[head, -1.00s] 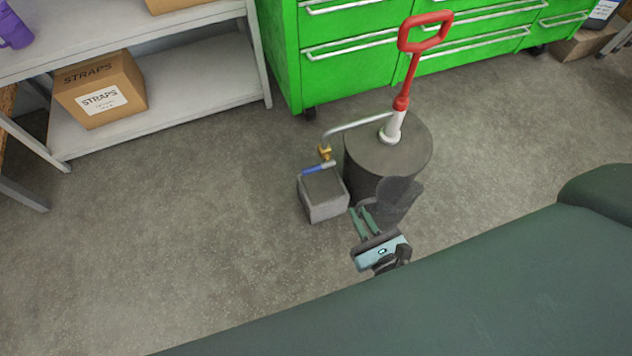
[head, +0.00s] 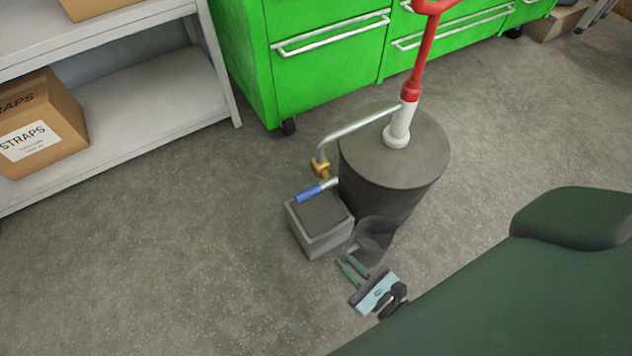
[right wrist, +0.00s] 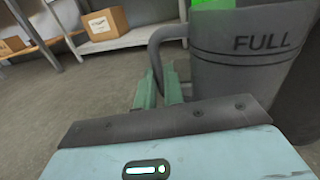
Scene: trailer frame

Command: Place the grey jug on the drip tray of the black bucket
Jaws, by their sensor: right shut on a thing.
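The black bucket (head: 385,175) is a dark drum with a red-handled pump (head: 410,100) and a bent spout ending in a brass tap (head: 319,168) with a blue lever. Its drip tray (head: 322,240) is a grey box-like stand with a dark top, below the tap, left of the bucket. The grey jug (head: 374,236) is dark and see-through, in front of the bucket and right of the tray. My right gripper (head: 347,263) is shut on the jug's handle; the right wrist view shows the handle (right wrist: 158,50) between the fingers and "FULL" on the jug (right wrist: 250,50). My left gripper is out of view.
A green drawer cabinet (head: 330,60) stands behind the bucket. A grey shelf (head: 150,110) with a STRAPS box (head: 40,125) is at the left. The floor left of the tray is clear. A dark green surface (head: 540,300) fills the lower right.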

